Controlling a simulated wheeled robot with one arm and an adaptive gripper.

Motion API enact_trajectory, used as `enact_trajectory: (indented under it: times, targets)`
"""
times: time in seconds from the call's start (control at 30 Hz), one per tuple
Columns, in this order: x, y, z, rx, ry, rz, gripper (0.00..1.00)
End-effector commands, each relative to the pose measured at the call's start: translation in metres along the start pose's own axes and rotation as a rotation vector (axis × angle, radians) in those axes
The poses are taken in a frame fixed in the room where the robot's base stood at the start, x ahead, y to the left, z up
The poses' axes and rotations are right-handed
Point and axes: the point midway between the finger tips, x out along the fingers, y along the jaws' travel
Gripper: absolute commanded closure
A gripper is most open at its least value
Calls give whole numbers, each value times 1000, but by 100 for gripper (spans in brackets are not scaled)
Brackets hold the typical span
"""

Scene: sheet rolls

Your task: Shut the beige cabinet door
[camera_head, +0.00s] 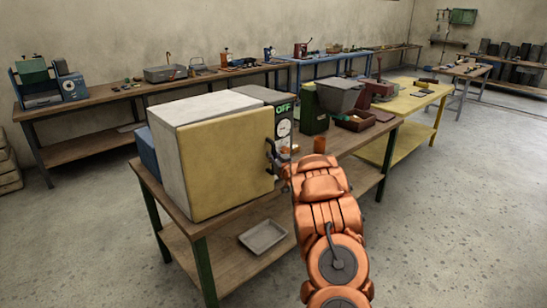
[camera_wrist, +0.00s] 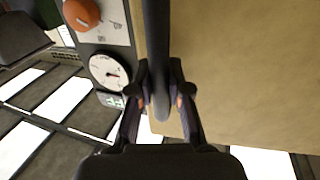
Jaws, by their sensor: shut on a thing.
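The beige cabinet door (camera_head: 226,165) is on the front of a pale grey cabinet (camera_head: 205,107) on the near wooden workbench. The door lies against or very near the cabinet front; I see no clear gap in the head view, but cannot tell if it is fully closed. Its dark vertical handle (camera_head: 270,150) is at the door's right edge. My gripper (camera_head: 277,166) is at that handle. In the wrist view my gripper (camera_wrist: 160,98) is shut around the dark handle bar (camera_wrist: 157,45), with the beige door face (camera_wrist: 240,70) behind it. The handle's far side is hidden.
A dark unit with a dial (camera_head: 283,128) and a green display stands right of the cabinet. A grey bin (camera_head: 339,95) is farther back. A blue box (camera_head: 146,150) is at left. A metal tray (camera_head: 263,236) lies on the lower shelf. The floor in front is clear.

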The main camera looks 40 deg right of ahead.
Motion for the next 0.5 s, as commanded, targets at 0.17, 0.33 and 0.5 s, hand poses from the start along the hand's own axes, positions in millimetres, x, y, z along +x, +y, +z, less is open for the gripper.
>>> enact_trajectory:
  times: [0.17, 0.33, 0.5]
  targets:
    - [1, 0, 0, 0, 0, 0, 100]
    - [9, -1, 0, 1, 0, -1, 100]
    - [26, -3, -1, 0, 4, -3, 100]
